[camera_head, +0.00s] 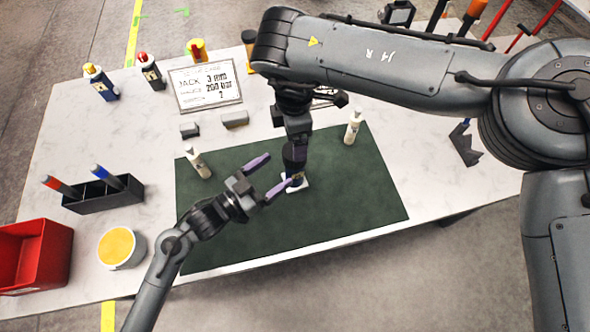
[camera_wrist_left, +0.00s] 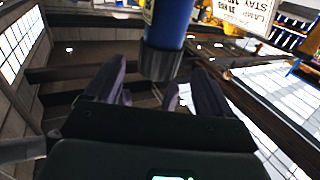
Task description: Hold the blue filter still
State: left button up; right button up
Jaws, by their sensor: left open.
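The blue filter (camera_head: 297,181) stands on a small white piece on the green mat (camera_head: 350,200), mostly hidden under my right arm's end. In the left wrist view, its blue body (camera_wrist_left: 168,28) with a pale label and dark ribbed end shows ahead, between my finger lines. My left gripper (camera_head: 281,168) is open, its two purple fingers pointing at the filter from the left. I see no finger contact. My right gripper (camera_head: 294,150) comes down from above, directly over the filter; its fingers do not show clearly.
A black holder (camera_head: 105,195), a yellow-filled tub (camera_head: 121,248) and a red bin (camera_head: 35,255) are at left. A sign (camera_head: 205,86) and several bottles line the back. The mat's right part is clear.

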aim_at(288, 170)
pick_arm(q)
jog(key=f, duration=0.4)
jog(key=shift+w+d, duration=0.35)
jog(key=x, duration=0.5)
pick_arm(e)
jog(key=shift+w, duration=0.1)
pick_arm(q)
jog(key=shift+x, duration=0.85)
jog(key=shift+f, duration=0.1)
